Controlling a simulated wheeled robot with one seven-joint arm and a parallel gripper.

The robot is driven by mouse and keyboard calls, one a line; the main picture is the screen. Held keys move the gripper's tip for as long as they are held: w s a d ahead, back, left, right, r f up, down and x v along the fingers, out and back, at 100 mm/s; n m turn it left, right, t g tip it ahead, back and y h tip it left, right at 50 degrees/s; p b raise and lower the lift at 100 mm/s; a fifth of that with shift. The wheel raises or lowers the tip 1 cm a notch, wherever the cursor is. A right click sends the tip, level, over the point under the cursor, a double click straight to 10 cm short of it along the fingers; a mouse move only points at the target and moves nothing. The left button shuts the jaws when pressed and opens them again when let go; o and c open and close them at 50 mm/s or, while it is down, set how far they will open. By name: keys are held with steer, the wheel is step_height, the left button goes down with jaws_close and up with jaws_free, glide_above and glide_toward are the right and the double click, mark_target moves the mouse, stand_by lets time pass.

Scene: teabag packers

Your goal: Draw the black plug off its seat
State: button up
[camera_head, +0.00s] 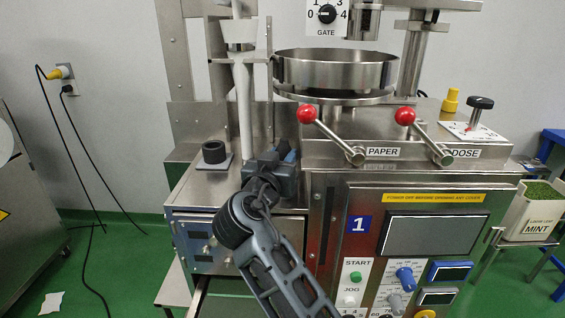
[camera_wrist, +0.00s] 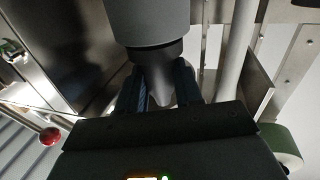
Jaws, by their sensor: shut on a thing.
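My gripper (camera_head: 285,156) is beside the front left of the machine, below the round steel pan. In the wrist view my gripper (camera_wrist: 163,88) is shut, its two dark fingers on either side of a dark tapered piece, the black plug (camera_wrist: 161,83). The plug's wider end meets a black collar (camera_wrist: 156,52) under a wide grey cylinder (camera_wrist: 150,22). I cannot tell whether a gap separates them. In the head view my gripper and arm hide the plug. A black hollow cylinder (camera_head: 214,151) stands upright on a small grey plate (camera_head: 214,163), left of my gripper and apart from it.
A white vertical tube (camera_head: 244,110) stands just behind my gripper. The steel pan (camera_head: 336,72) and red-knobbed levers (camera_head: 306,114) are close on the right. Bare steel deck surrounds the black cylinder.

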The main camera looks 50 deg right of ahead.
step_height(320, 180, up, 18)
steer(key=shift+f, duration=0.2)
stand_by(0.4)
